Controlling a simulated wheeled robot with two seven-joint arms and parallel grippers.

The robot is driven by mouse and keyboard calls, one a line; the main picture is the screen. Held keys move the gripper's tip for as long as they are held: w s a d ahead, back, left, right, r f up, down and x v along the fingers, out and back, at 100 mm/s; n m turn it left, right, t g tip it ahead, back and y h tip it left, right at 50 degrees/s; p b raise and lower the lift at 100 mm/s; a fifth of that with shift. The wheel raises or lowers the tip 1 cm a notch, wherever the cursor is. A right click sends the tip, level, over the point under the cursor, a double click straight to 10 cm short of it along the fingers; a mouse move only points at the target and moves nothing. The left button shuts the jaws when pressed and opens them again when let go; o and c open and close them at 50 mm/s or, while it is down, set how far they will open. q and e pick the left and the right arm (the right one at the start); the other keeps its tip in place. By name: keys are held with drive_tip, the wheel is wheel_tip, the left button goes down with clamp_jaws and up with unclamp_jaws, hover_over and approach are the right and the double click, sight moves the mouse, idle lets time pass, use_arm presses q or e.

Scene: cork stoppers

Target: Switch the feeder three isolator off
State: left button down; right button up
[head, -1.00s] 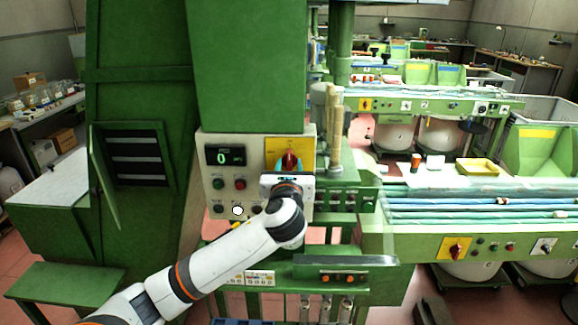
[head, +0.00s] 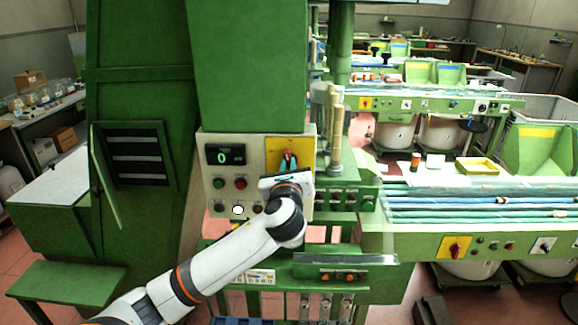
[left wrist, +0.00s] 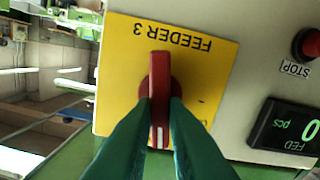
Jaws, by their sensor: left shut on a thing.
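The feeder three isolator is a red rotary handle (left wrist: 159,85) on a yellow plate (left wrist: 120,70). The plate reads FEEDER 3, upside down in the left wrist view. The handle stands upright in that view, with a white mark near its lower end. My left gripper (left wrist: 160,108) has teal fingers, one on each side of the handle, shut on it. In the head view my left gripper (head: 287,164) is at the yellow plate (head: 305,150) and hides part of the handle. My right gripper is not in view.
The pale control panel (head: 211,180) also bears a counter display (head: 225,155) reading 0, a green button (head: 218,183) and a red stop button (head: 240,183). A green cabinet (head: 140,230) stands at left. Another yellow-plated red switch (head: 455,248) sits on the bench at right.

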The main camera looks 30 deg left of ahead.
use_arm(q)
drive_tip(key=n, duration=0.3)
drive_tip(key=shift+a+n, duration=0.1)
drive_tip(key=shift+n, duration=0.3)
drive_tip(key=shift+s+a+f+n+b, duration=0.1)
drive_tip(key=shift+f+n+b, duration=0.1)
drive_tip(key=shift+n, duration=1.75)
drive_tip(key=shift+w+f+n+b, duration=0.1)
drive_tip(key=shift+n+b, duration=0.15)
drive_tip(key=shift+n, duration=1.65)
drive_tip(key=shift+s+a+f+n+b, duration=0.1)
drive_tip(key=shift+n+b, duration=0.1)
drive_tip(key=shift+n, duration=1.75)
drive_tip(key=c, duration=1.4)
unclamp_jaws()
drive_tip(key=shift+c, duration=0.2)
drive_tip(key=shift+d, duration=0.1)
